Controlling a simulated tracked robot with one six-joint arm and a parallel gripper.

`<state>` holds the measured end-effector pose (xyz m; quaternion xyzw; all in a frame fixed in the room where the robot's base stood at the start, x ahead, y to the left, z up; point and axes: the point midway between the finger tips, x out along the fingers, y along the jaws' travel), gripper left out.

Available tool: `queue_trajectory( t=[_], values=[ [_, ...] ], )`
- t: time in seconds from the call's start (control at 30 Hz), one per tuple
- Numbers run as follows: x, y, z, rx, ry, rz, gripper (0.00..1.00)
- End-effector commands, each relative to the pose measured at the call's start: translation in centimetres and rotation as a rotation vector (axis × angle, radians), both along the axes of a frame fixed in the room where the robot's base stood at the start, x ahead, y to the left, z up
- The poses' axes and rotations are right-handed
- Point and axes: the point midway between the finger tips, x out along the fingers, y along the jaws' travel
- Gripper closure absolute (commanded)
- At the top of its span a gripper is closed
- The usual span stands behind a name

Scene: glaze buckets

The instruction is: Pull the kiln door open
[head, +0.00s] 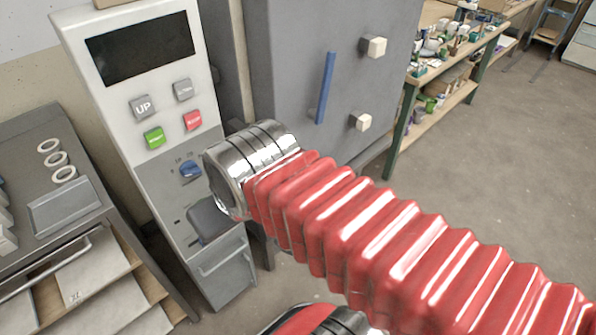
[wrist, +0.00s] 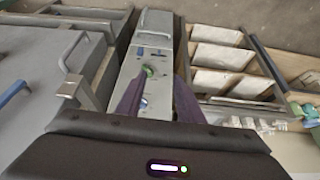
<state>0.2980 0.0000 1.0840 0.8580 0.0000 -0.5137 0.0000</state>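The kiln door (head: 290,60) is a large grey panel right of the control cabinet in the head view. It carries a blue upright bar (head: 325,88) and two pale square knobs. It looks closed, though my arm covers its lower part. In the wrist view a grey surface (wrist: 35,55) fills the left, with a silver bar handle (wrist: 75,50) on brackets and a blue bar (wrist: 12,92) at the edge. My gripper (wrist: 160,78) shows two purple fingers spread apart with nothing held between them. The silver handle is left of the fingers. In the head view my wrist hides the gripper.
The control cabinet (head: 180,150) has a dark screen, several buttons and a blue dial. A rack with shelves (head: 35,160) stands left of it. A workbench (head: 455,45) with pots stands at the back right. The floor (head: 520,150) on the right is clear.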

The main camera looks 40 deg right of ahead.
Motion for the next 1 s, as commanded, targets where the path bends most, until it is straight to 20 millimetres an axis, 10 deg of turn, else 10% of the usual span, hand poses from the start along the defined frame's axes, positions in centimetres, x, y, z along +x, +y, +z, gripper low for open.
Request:
queue_trajectory(
  t=[1.0],
  values=[
    [2.0, -3.8, -9.3, 0.685, 0.544, -0.664, 0.66]
  ],
)
